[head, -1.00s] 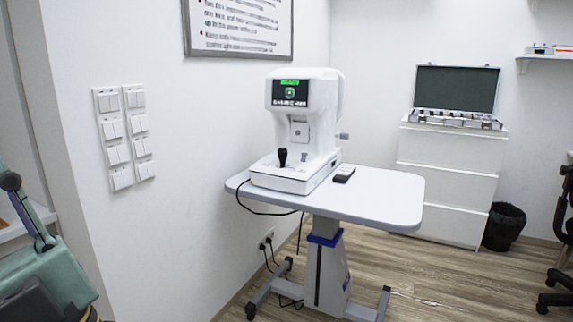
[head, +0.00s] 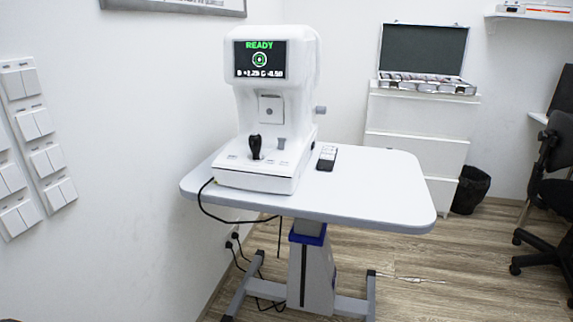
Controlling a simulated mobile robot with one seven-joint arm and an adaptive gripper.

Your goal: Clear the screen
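A white eye-test machine (head: 268,110) stands on a small white table (head: 380,195). Its dark screen (head: 259,59) faces me and shows green "READY", a round green mark and a line of white figures below. The machine's base carries a black joystick (head: 255,147), a short grey knob (head: 281,144) and several small marks too small to read. A dark remote or handset with light keys (head: 326,158) lies on the table just right of the base. My gripper is not in view.
A black cable (head: 230,219) hangs from the machine past the table's edge to a wall outlet. Wall switches (head: 36,124) are at left. A white drawer unit (head: 415,140) with an open case (head: 424,83), a black bin (head: 470,190) and a black chair (head: 551,190) stand beyond. The table's right half is clear.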

